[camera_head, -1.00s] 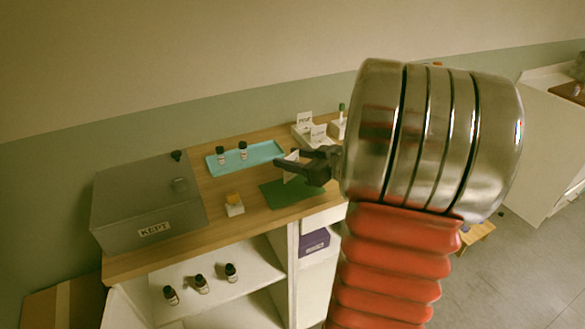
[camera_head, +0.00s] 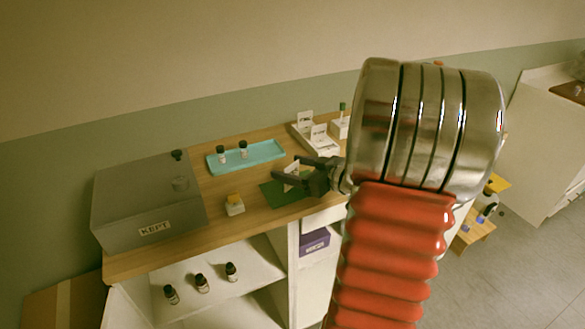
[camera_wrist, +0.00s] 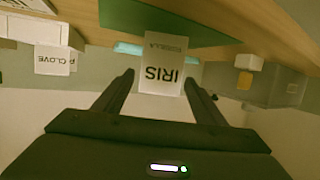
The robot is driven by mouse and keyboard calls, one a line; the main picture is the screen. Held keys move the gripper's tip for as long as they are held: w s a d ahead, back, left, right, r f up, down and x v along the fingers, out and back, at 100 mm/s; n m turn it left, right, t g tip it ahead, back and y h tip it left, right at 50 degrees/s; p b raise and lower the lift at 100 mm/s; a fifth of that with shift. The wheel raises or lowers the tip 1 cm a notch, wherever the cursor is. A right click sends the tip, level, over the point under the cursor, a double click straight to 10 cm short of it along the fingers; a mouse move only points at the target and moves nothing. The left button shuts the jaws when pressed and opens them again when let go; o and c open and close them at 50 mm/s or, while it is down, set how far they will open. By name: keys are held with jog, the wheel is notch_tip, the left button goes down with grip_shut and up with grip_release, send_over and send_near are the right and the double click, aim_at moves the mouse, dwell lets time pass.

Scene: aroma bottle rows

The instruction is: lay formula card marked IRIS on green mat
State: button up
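In the head view the card (camera_head: 291,170) is a small white patch above the green mat (camera_head: 280,199), partly hidden by a finger. My gripper (camera_head: 287,169) is open, with a finger on either side of the card. The wrist view shows my gripper (camera_wrist: 162,82) with gaps between both fingers and the card.
A white rack (camera_head: 318,139) with other cards stands behind, one marked CLOVE (camera_wrist: 52,60). A teal tray (camera_head: 270,157) holds two bottles. A yellow-topped block (camera_head: 234,205) and a grey box marked KEPT (camera_head: 140,212) stand left of the mat.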

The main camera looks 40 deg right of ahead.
jog(key=shift+r, duration=0.15)
jog(key=v, duration=1.2)
dwell(0.9)
jog(key=w+a+r+m+g+h, duration=0.2)
jog(key=w+a+r+h, duration=0.3)
jog(key=w+r+h, duration=0.4)
jog(key=s+a+f+g+y, duration=0.2)
jog(key=s+a, duration=0.2)
jog(key=a, duration=0.5)
jog(key=s+a+f+g+y, duration=0.2)
jog(key=s+a, duration=0.3)
jog(key=a, duration=0.4)
jog(key=s+a+f+g+y, duration=0.2)
jog(key=s+a, duration=0.3)
jog(key=a, duration=0.5)
jog(key=shift+f+n+g+y, duration=0.4)
jog(key=shift+g+y, duration=0.1)
jog(key=shift+y, duration=0.2)
